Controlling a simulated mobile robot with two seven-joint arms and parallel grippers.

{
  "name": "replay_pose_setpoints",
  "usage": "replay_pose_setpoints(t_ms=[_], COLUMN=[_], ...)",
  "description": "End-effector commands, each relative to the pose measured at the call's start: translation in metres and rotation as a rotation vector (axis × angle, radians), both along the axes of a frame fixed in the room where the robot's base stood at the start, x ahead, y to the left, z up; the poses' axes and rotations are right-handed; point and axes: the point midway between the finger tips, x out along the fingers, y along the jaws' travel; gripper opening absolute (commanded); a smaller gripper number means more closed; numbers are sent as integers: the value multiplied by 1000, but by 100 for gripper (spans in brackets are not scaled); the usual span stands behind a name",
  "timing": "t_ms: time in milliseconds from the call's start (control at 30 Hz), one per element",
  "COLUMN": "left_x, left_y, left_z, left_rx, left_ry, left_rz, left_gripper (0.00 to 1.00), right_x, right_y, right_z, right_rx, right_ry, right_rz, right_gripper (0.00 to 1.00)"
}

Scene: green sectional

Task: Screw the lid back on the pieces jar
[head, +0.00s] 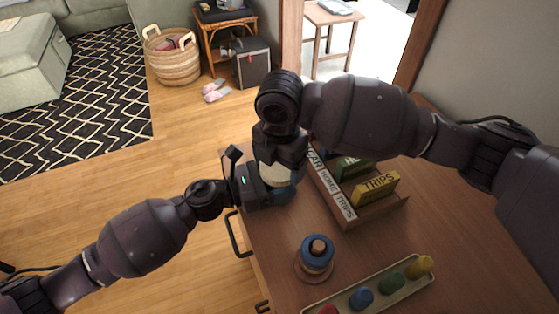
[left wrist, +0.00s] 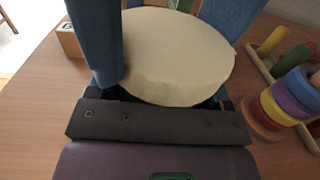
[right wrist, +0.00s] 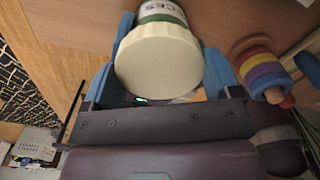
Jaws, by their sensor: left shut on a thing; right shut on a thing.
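The cream lid (head: 276,174) shows between my two grippers at the table's left edge in the head view. The right wrist view shows the lid (right wrist: 160,60) over the jar (right wrist: 162,10), which has a green band and a white label ending in "CES". My right gripper (head: 281,160) comes from above, its blue fingers shut on the lid. My left gripper (head: 280,190) comes from the left, shut on the jar. The lid (left wrist: 178,55) fills the middle of the left wrist view and hides the jar there. I cannot tell how tightly the lid sits.
A wooden rack (head: 348,217) with labelled boxes stands right of the jar. A ring stacker (head: 317,255) and a tray (head: 392,297) of coloured pegs are nearer the front. The tabletop between the jar and stacker is clear. A black handle (head: 236,235) juts from the table's left side.

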Motion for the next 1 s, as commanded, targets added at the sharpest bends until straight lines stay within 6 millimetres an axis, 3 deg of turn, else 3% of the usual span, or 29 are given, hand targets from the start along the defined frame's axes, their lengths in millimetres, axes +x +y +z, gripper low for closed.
replay_pose_setpoints(t_ms=[500, 667, 967, 1000], left_x=[0, 0, 0, 0], left_y=[-1, -1, -2, -2], left_z=[2, 2, 2, 2], left_rx=[-2, -2, -4, -4], left_ry=[-2, -2, -1, -1], left_rz=[0, 0, -1, -1], left_gripper=[7, 7, 7, 7], right_x=[0, 0, 0, 0], right_y=[1, 1, 1, 1], right_z=[-1, -1, -1, -1], right_rx=[-1, -1, -2, -2], right_ry=[9, 8, 7, 7], right_rz=[-749, -834, -839, -839], right_gripper=[55, 55, 55, 90])
